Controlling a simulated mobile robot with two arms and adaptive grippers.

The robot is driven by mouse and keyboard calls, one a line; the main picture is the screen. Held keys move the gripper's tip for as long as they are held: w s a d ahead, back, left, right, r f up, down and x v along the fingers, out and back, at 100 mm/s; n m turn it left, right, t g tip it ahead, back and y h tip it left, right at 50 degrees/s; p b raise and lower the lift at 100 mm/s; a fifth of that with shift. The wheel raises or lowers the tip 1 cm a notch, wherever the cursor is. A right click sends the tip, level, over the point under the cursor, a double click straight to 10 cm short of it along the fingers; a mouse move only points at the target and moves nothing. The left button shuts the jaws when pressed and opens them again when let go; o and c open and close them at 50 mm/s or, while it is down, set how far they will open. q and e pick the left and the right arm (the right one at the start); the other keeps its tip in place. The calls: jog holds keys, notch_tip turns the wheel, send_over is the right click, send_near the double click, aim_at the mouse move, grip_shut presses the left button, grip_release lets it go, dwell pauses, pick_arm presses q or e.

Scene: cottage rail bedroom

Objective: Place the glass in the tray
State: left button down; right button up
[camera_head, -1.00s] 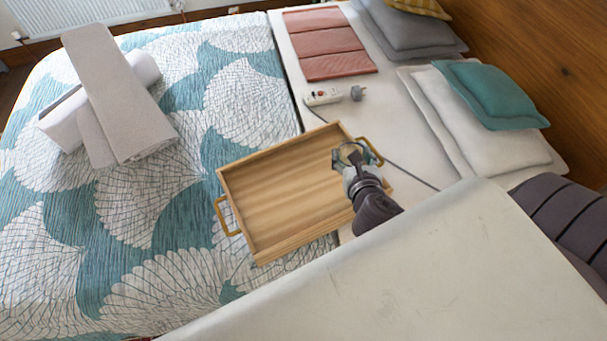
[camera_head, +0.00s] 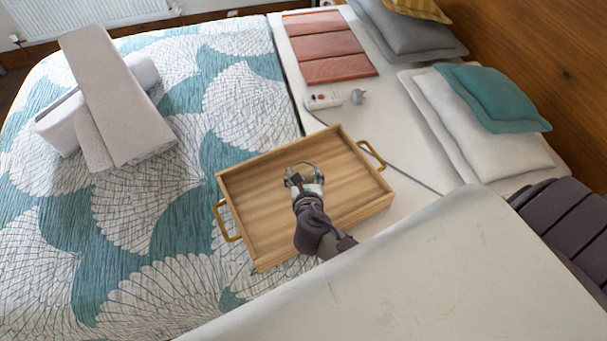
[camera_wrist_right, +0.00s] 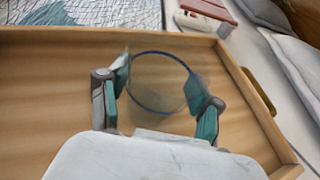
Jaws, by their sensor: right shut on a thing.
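The wooden tray (camera_head: 252,244) with brass handles lies on the bed, partly over the patterned cover and partly over the white sheet. My right gripper (camera_head: 302,174) is over the middle of the tray, shut on a clear glass. In the right wrist view the glass (camera_wrist_right: 158,85) shows a round, dark blue rim between the two fingers of the right gripper (camera_wrist_right: 160,92), with the tray floor behind it. I cannot tell whether the glass touches the tray floor. The tray (camera_wrist_right: 130,35) holds nothing else that I can see. My left gripper is not in view.
A power strip (camera_head: 323,100) with a grey plug (camera_head: 357,97) lies beyond the tray, its cable running past the tray's right side.

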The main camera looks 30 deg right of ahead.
jog(key=shift+f, duration=0.15)
jog(key=o, duration=1.3)
jog(key=shift+c, duration=0.2)
jog(key=shift+s+a+r, duration=0.1)
jog(key=shift+s+r, duration=0.05)
jog(key=shift+r, duration=0.05)
jog(key=v, duration=1.1)
jog(key=shift+s+r, duration=0.15)
jog(key=shift+s, duration=0.15)
jog(key=shift+s+a, duration=0.1)
jog(key=shift+a, duration=0.05)
